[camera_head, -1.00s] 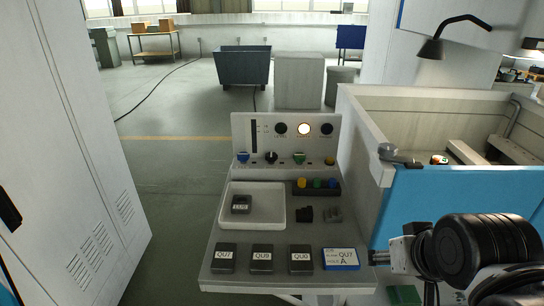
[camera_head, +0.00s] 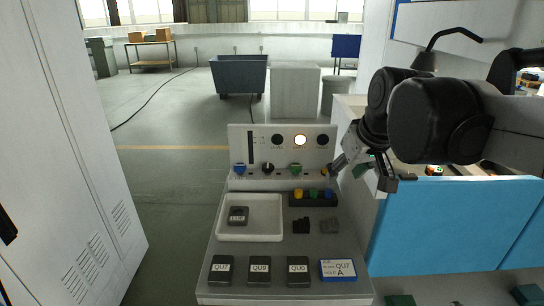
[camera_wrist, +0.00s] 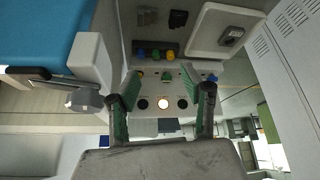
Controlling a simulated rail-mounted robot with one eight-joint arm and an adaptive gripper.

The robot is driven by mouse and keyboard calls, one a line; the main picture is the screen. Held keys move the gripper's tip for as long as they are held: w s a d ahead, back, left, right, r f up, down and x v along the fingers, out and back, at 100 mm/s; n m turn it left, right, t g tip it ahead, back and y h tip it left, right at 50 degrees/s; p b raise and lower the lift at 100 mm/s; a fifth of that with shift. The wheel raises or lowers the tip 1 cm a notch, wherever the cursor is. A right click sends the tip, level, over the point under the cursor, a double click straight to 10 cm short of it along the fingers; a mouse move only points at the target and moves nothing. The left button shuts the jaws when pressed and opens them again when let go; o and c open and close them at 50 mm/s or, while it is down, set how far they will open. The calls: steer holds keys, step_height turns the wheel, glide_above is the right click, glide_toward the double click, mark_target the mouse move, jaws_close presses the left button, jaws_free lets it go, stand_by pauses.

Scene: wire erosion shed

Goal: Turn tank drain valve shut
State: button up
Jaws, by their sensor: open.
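No part in view is labelled clearly enough to name as the tank drain valve. The console (camera_head: 262,260) has a row of small controls on its upright panel: blue (camera_head: 239,169), black (camera_head: 268,168), green (camera_head: 295,170) and yellow. A grey fitting with a dark lever (camera_wrist: 84,99) sits at the tank corner in the wrist view; my gripper and arm cover that corner in the head view. My gripper (camera_head: 361,178) is open and empty, right of the panel beside the tank corner. In the wrist view its green-padded fingers (camera_wrist: 160,82) are spread, with the panel beyond them.
The blue-fronted tank (camera_head: 435,225) stands right of the console. A white tray (camera_head: 250,236) holds a dark block, and labelled blocks (camera_head: 260,270) line the console front. A button box (camera_head: 313,199) sits below the panel. A white cabinet (camera_head: 60,150) stands left; the floor between is clear.

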steer(key=w+a+n+g+y, duration=0.1)
steer(key=w+a, duration=0.2)
steer(key=w, duration=0.5)
steer(key=w+a+n, duration=0.2)
steer(key=w+a, duration=0.2)
steer(key=w, duration=0.3)
steer(key=n+g+y+p, duration=0.1)
steer(key=n+p, duration=0.1)
steer(key=n, duration=0.1)
glide_toward(268, 166)
steer(key=shift+g, duration=0.3)
steer(key=x, duration=0.9)
steer(key=shift+w, duration=0.25)
steer(key=shift+c, duration=0.3)
steer(key=c, duration=0.8)
